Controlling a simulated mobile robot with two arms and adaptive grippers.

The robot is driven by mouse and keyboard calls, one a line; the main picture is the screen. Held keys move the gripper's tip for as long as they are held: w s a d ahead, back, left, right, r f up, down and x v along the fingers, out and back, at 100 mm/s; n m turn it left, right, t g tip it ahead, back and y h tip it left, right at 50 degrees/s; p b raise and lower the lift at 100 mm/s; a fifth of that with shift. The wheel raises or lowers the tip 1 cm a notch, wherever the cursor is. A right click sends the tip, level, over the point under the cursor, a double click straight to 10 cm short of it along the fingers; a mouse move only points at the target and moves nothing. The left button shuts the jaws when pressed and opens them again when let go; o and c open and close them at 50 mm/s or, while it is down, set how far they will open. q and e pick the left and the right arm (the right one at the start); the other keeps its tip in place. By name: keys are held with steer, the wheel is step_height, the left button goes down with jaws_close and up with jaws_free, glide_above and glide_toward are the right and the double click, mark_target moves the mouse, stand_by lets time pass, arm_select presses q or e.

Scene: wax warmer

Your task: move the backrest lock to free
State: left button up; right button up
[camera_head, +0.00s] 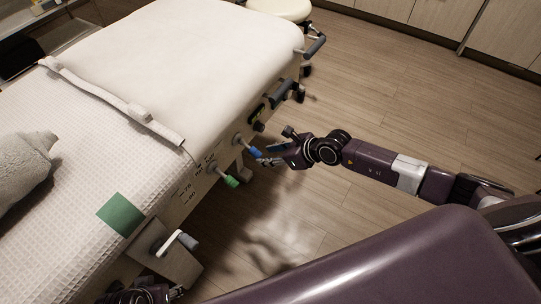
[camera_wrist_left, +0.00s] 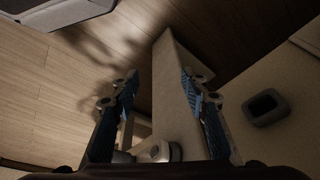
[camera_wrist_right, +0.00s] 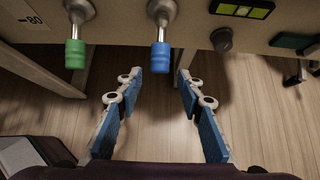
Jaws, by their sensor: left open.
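On the side of the treatment bed are a lever with a blue grip (camera_head: 254,153) and one with a green grip (camera_head: 232,181). I cannot read which is the backrest lock. In the right wrist view the blue grip (camera_wrist_right: 161,57) and green grip (camera_wrist_right: 75,54) hang side by side. My right gripper (camera_head: 266,161) is open and empty, beside the blue grip; its fingers (camera_wrist_right: 158,80) are apart just below that grip. My left gripper (camera_wrist_left: 155,85), mostly cut off at the bottom of the head view, is open, with a pale beam and knob (camera_wrist_left: 155,150) showing between its fingers.
A grey-white handle (camera_head: 180,241) sits low near the bed's corner. A black knob (camera_wrist_right: 222,39) and green display (camera_wrist_right: 243,8) lie right of the blue lever. The bed (camera_head: 205,50) carries a rolled towel (camera_head: 25,172). The wooden floor (camera_head: 390,100) is clear.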

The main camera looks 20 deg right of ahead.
mark_target(250, 149)
arm_select(q)
steer(key=b+v, duration=0.2)
steer(key=v, duration=0.3)
steer(key=shift+a+r+b, duration=0.1)
steer(key=shift+r+b, duration=0.25)
steer(key=shift+b, duration=0.05)
arm_select(e)
steer(key=x, duration=0.3)
steer(key=shift+f, duration=0.1)
arm_select(q)
steer(key=shift+f, duration=0.1)
arm_select(e)
steer(key=shift+w+a+f, duration=0.15)
steer(key=shift+w, duration=0.1)
